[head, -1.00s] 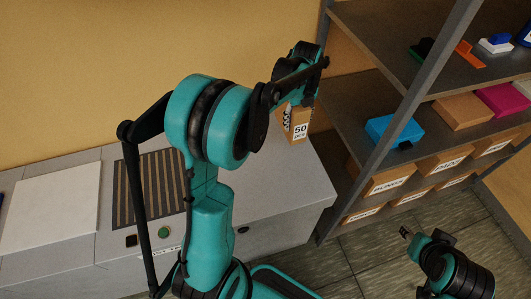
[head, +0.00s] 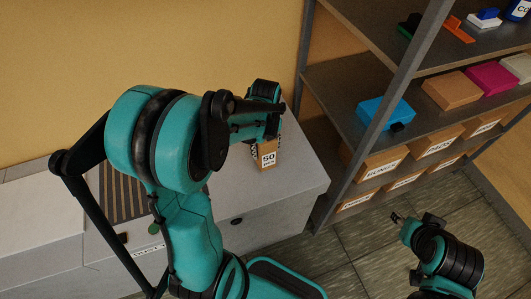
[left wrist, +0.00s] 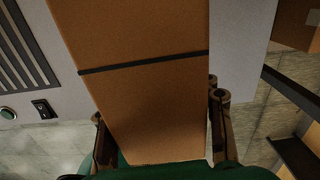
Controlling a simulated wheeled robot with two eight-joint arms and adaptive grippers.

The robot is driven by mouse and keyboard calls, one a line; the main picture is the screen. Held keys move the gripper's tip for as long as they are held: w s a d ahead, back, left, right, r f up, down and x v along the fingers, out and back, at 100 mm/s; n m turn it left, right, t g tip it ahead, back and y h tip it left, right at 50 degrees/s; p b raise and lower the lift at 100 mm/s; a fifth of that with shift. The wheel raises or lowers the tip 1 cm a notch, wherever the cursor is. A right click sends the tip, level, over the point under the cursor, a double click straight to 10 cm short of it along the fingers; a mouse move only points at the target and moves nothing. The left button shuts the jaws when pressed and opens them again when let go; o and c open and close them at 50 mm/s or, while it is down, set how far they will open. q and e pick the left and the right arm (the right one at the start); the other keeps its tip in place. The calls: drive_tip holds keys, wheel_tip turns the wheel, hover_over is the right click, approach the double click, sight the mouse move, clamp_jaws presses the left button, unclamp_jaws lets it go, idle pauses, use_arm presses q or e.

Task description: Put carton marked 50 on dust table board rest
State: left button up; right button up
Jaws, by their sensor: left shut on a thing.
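A brown carton marked 50 (head: 267,157) is over the right part of the grey table (head: 290,195). My left gripper (head: 262,128) is shut on it from above and hides its upper part. I cannot tell whether the carton touches the tabletop. In the left wrist view the carton (left wrist: 150,95), with a dark band across it, lies between the two fingers of my left gripper (left wrist: 160,125). A dark slatted panel (head: 122,200) is set in the tabletop, partly hidden by my left arm. My right gripper (head: 398,219) is low at the right, apart from everything.
A grey shelf rack (head: 335,92) stands right of the table, its post close to the table's right end. It holds a blue box (head: 385,113), other coloured boxes and labelled cartons. A pale flat surface (head: 35,220) lies at the left. The tabletop around the carton looks clear.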

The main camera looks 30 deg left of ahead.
use_arm(q)
wheel_tip(320, 180, down, 2)
drive_tip(key=shift+f, duration=0.1)
drive_tip(key=o, duration=1.5)
drive_tip(key=shift+b, duration=0.3)
drive_tip(key=shift+o, duration=0.2)
